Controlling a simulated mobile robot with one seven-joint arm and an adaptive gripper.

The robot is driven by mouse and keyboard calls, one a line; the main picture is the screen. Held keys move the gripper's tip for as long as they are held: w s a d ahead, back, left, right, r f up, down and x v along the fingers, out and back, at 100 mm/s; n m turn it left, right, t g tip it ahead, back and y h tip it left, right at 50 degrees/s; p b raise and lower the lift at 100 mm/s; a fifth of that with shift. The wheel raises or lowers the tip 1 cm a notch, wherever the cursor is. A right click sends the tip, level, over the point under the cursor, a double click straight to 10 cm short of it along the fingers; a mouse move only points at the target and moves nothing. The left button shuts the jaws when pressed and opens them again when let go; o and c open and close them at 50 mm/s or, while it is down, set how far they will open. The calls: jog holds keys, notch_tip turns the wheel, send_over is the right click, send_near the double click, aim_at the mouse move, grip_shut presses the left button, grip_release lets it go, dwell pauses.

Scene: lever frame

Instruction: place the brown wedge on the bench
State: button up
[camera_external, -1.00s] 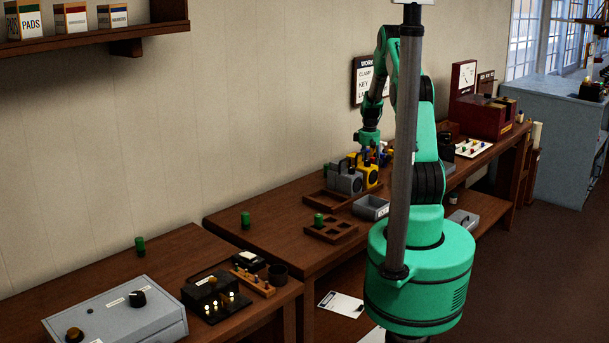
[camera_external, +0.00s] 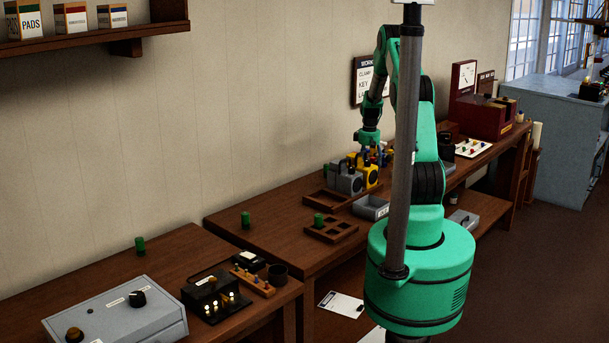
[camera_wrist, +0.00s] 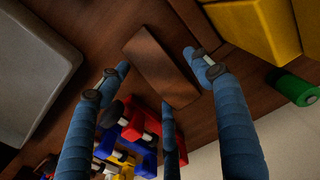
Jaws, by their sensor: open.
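The brown wedge (camera_wrist: 158,65) shows in the wrist view as a plain wooden block over a dark brown wooden bench top (camera_wrist: 120,22). My gripper (camera_wrist: 155,68) has blue fingers spread apart, with the wedge seen between their tips. I cannot tell whether any finger touches it. In the external view my gripper (camera_external: 368,152) points down over the bench (camera_external: 265,243), behind the grey and yellow boxes. The wedge cannot be made out in that view.
A yellow box (camera_wrist: 255,25) and a green cylinder (camera_wrist: 292,88) lie close on the right in the wrist view. Red, blue and yellow pieces (camera_wrist: 130,135) crowd below, and a grey tray (camera_wrist: 35,60) is at left. A grey box (camera_external: 345,180) stands near my gripper.

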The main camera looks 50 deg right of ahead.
notch_tip(320, 180, up, 12)
jog(key=p, duration=0.2)
dwell(0.4)
dwell(0.5)
jog(key=s+a+r+t+h, duration=0.1)
jog(key=a+r, duration=1.1)
jog(key=a, duration=0.3)
jog(key=s+a+r+t, duration=0.1)
jog(key=s+a+r, duration=0.1)
jog(key=a+r, duration=1.15)
jog(key=s+a+r+t, duration=0.1)
jog(key=s+a+r, duration=0.1)
jog(key=s+a, duration=0.35)
jog(key=s+a+r+t, duration=0.1)
jog(key=s+a+r, duration=0.15)
jog(key=a, duration=0.55)
jog(key=s+a+t+y, duration=0.1)
jog(key=s+a, duration=0.9)
jog(key=s, duration=0.4)
jog(key=shift+s+a+f+t, duration=0.25)
jog(key=shift+s+f+t, duration=0.05)
jog(key=shift+f, duration=0.15)
